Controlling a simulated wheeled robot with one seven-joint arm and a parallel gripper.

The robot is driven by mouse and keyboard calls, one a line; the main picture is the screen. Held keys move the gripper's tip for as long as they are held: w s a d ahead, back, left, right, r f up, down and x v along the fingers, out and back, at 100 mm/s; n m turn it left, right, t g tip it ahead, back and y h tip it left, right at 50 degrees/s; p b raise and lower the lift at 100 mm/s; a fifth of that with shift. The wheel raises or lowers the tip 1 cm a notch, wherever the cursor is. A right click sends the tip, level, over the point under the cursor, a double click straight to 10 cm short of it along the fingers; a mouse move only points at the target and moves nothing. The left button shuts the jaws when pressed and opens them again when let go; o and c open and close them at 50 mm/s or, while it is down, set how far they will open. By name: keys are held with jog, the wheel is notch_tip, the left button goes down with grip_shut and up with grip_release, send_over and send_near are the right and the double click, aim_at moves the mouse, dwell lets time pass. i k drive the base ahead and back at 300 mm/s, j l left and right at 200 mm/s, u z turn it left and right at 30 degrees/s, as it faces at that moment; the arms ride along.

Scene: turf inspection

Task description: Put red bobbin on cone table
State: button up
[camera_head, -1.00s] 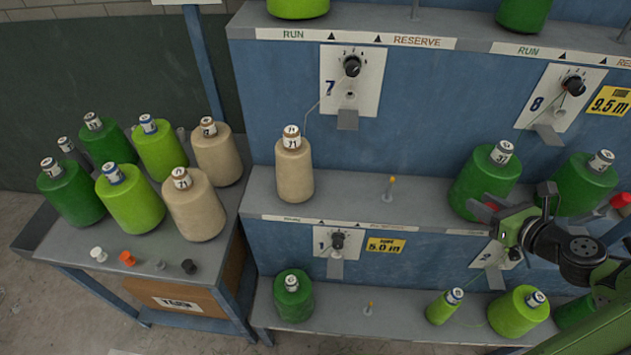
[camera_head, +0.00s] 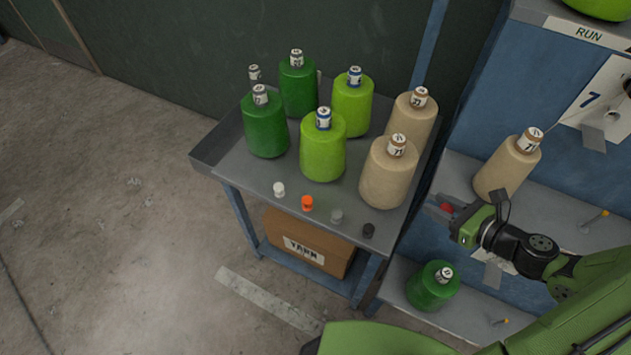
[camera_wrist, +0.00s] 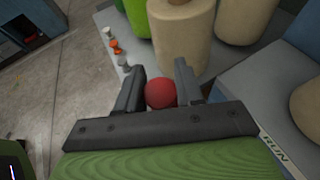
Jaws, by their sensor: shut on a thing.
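My gripper (camera_head: 440,207) is shut on the red bobbin (camera_head: 446,208). In the wrist view the red bobbin (camera_wrist: 161,93) shows as a round red top between the two dark fingers. The cone table (camera_head: 232,172) is a grey table with a raised rim at its left end. It carries green, lime and beige yarn cones. A row of small bobbins stands along its front edge: white (camera_head: 279,189), orange (camera_head: 307,203), grey (camera_head: 336,216) and black (camera_head: 368,230). My gripper is just right of the table's right end, apart from the bobbin row.
The blue machine frame (camera_head: 545,85) stands at the right, with a beige cone (camera_head: 508,165) on its upper shelf and a green cone (camera_head: 433,287) on the lower one. A yarn box (camera_head: 300,243) sits under the table. Open floor lies to the left.

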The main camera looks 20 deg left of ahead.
aim_at(230, 171)
jog(key=j+u, duration=0.1)
jog(key=j, duration=0.35)
jog(key=i+j+u, duration=0.1)
jog(key=j, duration=0.35)
jog(key=i+j+u, duration=0.15)
jog(key=j, duration=0.3)
jog(key=j+u, duration=0.1)
jog(key=j, duration=0.35)
jog(key=i+j+u, duration=0.1)
jog(key=j, duration=0.3)
jog(key=i+j+u, duration=0.1)
jog(key=j, duration=0.3)
jog(key=i+j+u, duration=0.1)
jog(key=i+j, duration=0.2)
jog(key=k+j, duration=0.05)
jog(key=j, duration=0.05)
